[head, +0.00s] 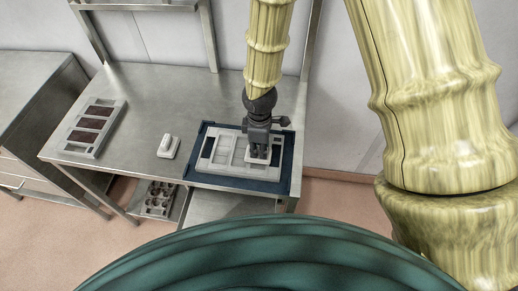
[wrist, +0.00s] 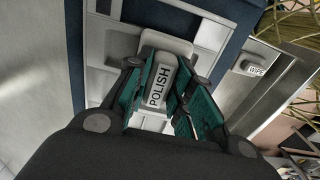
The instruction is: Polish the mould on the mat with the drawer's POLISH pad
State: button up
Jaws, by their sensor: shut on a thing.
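The mould (head: 223,162) is a pale grey tray with several cells, lying on the dark blue mat (head: 280,185) at the table's right front. Its far left cell looks dark and its middle cells pale. My gripper (head: 258,155) points down over the mould's right part. In the wrist view its fingers are shut on the pale pad marked POLISH (wrist: 159,82). The pad is at the mould surface (wrist: 207,32); I cannot tell whether it touches. My gripper hides part of the cells there. The mat also shows in the wrist view (wrist: 176,16).
A pad marked WIPE (wrist: 253,69) stands on the bare table left of the mat, also in the head view (head: 168,147). Another tray with dark cells (head: 98,112) lies further left. A drawer cabinet (head: 35,95) stands at far left.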

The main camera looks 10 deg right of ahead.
jog(key=shift+w, duration=0.1)
jog(key=shift+w+d+f+p, duration=0.1)
jog(key=shift+w+d+p, duration=0.15)
jog(key=shift+w, duration=0.4)
jog(key=shift+w+d+p, duration=0.1)
jog(key=shift+w+d, duration=0.2)
jog(key=shift+w, duration=0.3)
jog(key=shift+w, duration=0.1)
jog(key=shift+w+d+f, duration=0.1)
jog(key=shift+w+d, duration=0.15)
jog(key=shift+w, duration=0.35)
jog(key=shift+w+d, duration=0.25)
jog(key=shift+w, duration=0.3)
jog(key=shift+a+p, duration=0.15)
jog(key=shift+p, duration=0.15)
jog(key=shift+w+a, duration=0.35)
jog(key=shift+a, duration=0.35)
jog(key=shift+w+a, duration=0.3)
jog(key=shift+a, duration=0.35)
jog(key=shift+a, duration=0.1)
jog(key=shift+w+a+p, duration=0.2)
jog(key=shift+w+a, duration=0.05)
jog(key=shift+a, duration=0.4)
jog(key=shift+w+a+p, duration=0.15)
jog(key=shift+w+a, duration=0.1)
jog(key=shift+a, duration=0.35)
jog(key=shift+a, duration=0.1)
